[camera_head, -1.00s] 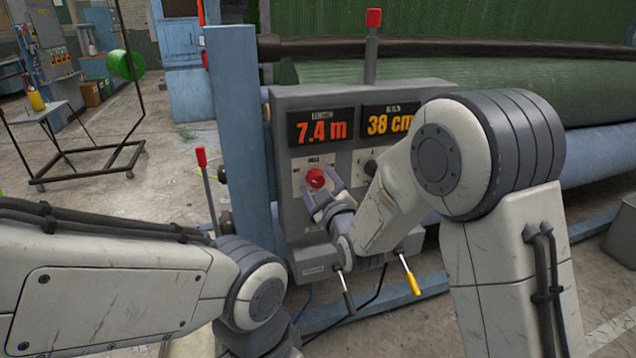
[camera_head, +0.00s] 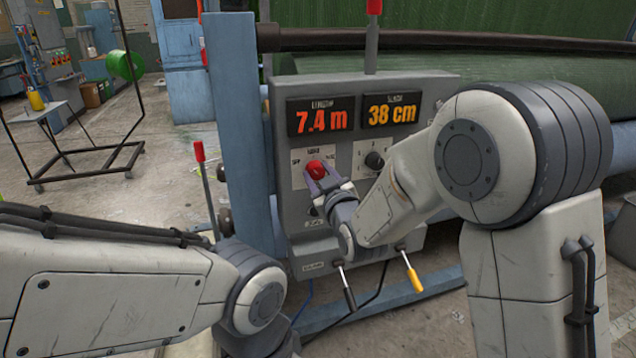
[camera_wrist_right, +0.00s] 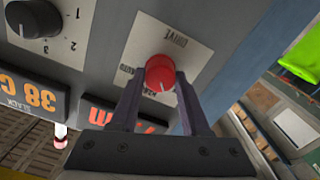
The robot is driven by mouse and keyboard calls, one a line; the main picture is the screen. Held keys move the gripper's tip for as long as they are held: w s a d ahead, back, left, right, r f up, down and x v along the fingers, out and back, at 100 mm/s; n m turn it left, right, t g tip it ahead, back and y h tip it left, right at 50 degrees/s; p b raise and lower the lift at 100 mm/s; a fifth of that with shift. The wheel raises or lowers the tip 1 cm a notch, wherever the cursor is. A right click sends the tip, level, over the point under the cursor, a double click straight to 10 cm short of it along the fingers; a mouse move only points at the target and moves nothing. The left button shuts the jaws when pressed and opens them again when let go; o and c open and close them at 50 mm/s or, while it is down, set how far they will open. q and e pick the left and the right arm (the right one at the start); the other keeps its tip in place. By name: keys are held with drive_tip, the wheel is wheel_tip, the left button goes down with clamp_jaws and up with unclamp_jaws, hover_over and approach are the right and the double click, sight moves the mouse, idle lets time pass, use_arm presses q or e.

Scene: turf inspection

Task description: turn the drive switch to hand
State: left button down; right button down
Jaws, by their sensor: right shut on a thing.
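The drive switch, a round red knob (camera_head: 315,170), sits on a white label plate (camera_wrist_right: 136,48) marked DRIVE on the grey control box (camera_head: 430,88). My right gripper (camera_head: 316,176) is at the knob, its two fingers on either side, shut on it. In the right wrist view the red knob (camera_wrist_right: 160,73) shows between the fingertips of the right gripper (camera_wrist_right: 160,82), with a white pointer line on its face. My fingers hide part of the plate's lettering. My left arm comes in from the left; its gripper is out of the picture.
Displays reading 7.4 m (camera_head: 321,118) and 38 cm (camera_head: 392,112) sit above the knob. A black dial (camera_head: 375,160) is to its right. Levers with black (camera_head: 349,297) and yellow (camera_head: 413,283) grips stick out below. A red-tipped lever (camera_head: 199,152) stands left of the blue post (camera_head: 237,130).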

drive_tip(key=m+b, duration=0.3)
drive_tip(key=m, duration=0.1)
drive_tip(key=shift+f+m+b, duration=0.15)
drive_tip(key=shift+m+b, duration=0.15)
drive_tip(key=shift+d+m+b, duration=0.1)
drive_tip(key=shift+m+b, duration=1.2)
drive_tip(key=shift+m, duration=0.5)
drive_tip(key=shift+c, duration=1.9)
unclamp_jaws()
drive_tip(key=b+v, duration=0.1)
drive_tip(key=v, duration=0.9)
drive_tip(key=shift+s, duration=0.2)
